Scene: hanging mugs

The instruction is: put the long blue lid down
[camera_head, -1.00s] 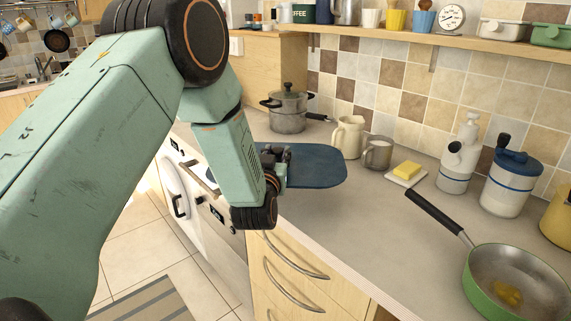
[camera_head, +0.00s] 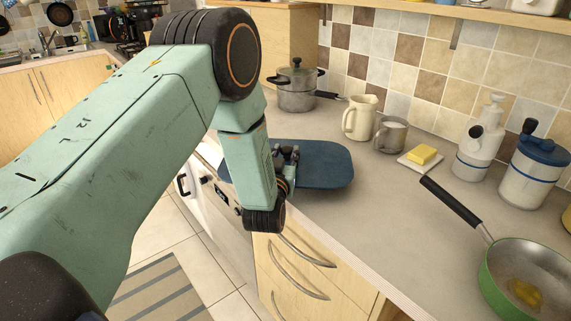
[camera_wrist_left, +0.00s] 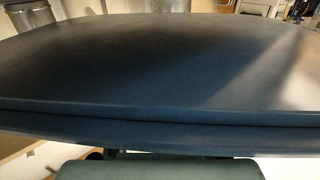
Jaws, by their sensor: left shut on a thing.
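The long blue lid (camera_head: 325,165) is a flat dark-blue panel with rounded corners, roughly level at the left edge of the counter. My left gripper (camera_head: 288,160) is shut on its near-left side, partly hidden behind my own arm. In the left wrist view the lid (camera_wrist_left: 160,75) fills most of the picture, and the gripper's fingers do not show there. I cannot tell whether the lid touches the counter or hangs just above it. My right gripper is not in view.
Behind the lid on the counter (camera_head: 385,215) stand a steel pot (camera_head: 297,92), a cream jug (camera_head: 360,117), a grey mug (camera_head: 391,134) and butter on a dish (camera_head: 422,155). A green pan (camera_head: 525,285) lies at right, its black handle (camera_head: 450,200) pointing toward the lid. Counter between is bare.

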